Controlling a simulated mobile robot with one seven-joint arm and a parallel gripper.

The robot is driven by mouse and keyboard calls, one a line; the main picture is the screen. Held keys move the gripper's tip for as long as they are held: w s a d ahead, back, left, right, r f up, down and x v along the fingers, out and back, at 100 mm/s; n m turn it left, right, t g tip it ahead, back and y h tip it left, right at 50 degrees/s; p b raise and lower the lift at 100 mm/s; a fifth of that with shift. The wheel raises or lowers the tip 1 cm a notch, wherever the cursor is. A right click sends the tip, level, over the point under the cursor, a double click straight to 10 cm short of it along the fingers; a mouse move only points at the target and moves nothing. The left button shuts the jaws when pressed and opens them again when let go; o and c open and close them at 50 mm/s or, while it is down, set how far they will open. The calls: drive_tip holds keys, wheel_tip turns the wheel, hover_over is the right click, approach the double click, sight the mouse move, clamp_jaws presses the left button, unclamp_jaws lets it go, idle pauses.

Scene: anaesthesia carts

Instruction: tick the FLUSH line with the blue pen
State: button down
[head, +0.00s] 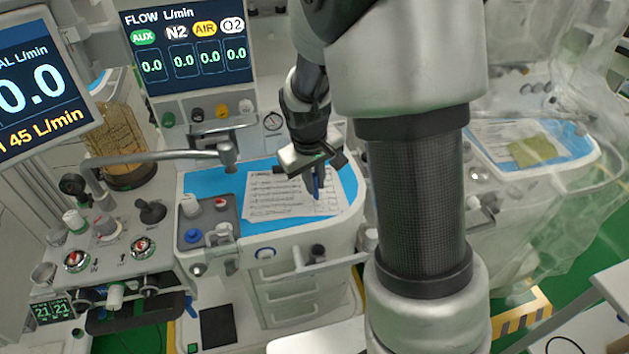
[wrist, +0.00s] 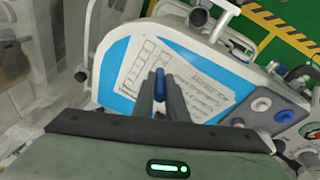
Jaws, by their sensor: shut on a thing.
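My gripper (head: 315,182) is shut on the blue pen (head: 317,189), over the right part of the printed sheet (head: 272,198) on the cart's blue top. In the wrist view the pen (wrist: 161,84) shows as a short blue piece between the two dark fingertips (wrist: 160,92), with the sheet (wrist: 205,78) behind it. The sheet has lines of print and a column of boxes. The print is too small to tell which line is FLUSH. I cannot tell whether the pen's tip touches the paper.
The blue cart top (head: 262,225) has a grey tray (head: 210,232) with coloured knobs at its left. A metal arm (head: 160,156) reaches across at the left. The flow screen (head: 187,45) stands behind. A plastic-draped second cart with papers (head: 490,135) is at the right.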

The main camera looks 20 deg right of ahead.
drive_tip(key=shift+f+b, duration=0.35)
drive_tip(key=shift+f, duration=0.1)
idle(0.4)
drive_tip(key=shift+s+d, duration=0.1)
drive_tip(key=shift+d, duration=0.35)
idle(1.1)
drive_tip(key=w+p+v, duration=0.1)
drive_tip(key=p+v, duration=0.4)
drive_tip(key=v, duration=0.2)
drive_tip(key=shift+w+d+r, duration=0.15)
drive_tip(key=shift+w+d, duration=0.15)
drive_tip(key=shift+d, duration=0.1)
idle(0.5)
